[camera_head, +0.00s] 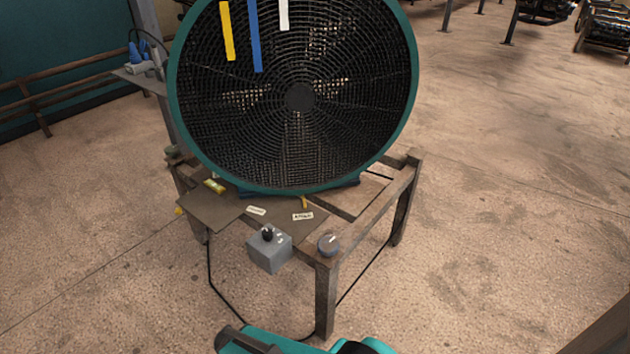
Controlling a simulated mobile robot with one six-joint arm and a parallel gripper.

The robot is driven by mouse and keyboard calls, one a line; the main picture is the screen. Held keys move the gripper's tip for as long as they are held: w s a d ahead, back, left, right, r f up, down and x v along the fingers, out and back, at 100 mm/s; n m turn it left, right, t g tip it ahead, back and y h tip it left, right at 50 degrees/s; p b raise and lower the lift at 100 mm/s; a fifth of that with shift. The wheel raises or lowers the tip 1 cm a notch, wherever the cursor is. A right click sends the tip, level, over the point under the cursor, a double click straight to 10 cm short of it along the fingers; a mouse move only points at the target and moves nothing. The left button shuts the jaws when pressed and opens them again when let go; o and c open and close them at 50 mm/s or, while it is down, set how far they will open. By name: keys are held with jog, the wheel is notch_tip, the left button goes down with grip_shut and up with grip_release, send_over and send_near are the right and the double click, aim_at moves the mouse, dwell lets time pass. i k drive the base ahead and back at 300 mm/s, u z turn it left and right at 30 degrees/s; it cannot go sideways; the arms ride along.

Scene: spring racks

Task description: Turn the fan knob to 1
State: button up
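A large round fan (300,97) with a teal rim and black grille stands on a worn frame table. A grey control box (270,254) sits at the table's front edge, with a small black knob (267,234) on top. Small pale marks lie beside this knob; they are too small to read, and its setting cannot be told. A round grey dial-like piece (328,243) with a white mark sits at the table's front right corner. Part of my teal and dark arm shows at the bottom edge, below the table and apart from the box. My gripper's fingertips are not seen.
The frame table (325,300) has a front leg just right of the box. Dark cables hang below it. Yellow, blue and white strips (256,35) hang before the grille. A stand with blue items (140,55) is back left. Open floor (520,220) lies right.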

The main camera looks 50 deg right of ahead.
aim_at(266, 234)
jog(key=k, duration=1.9)
jog(key=z, duration=0.9)
jog(key=i, duration=1.05)
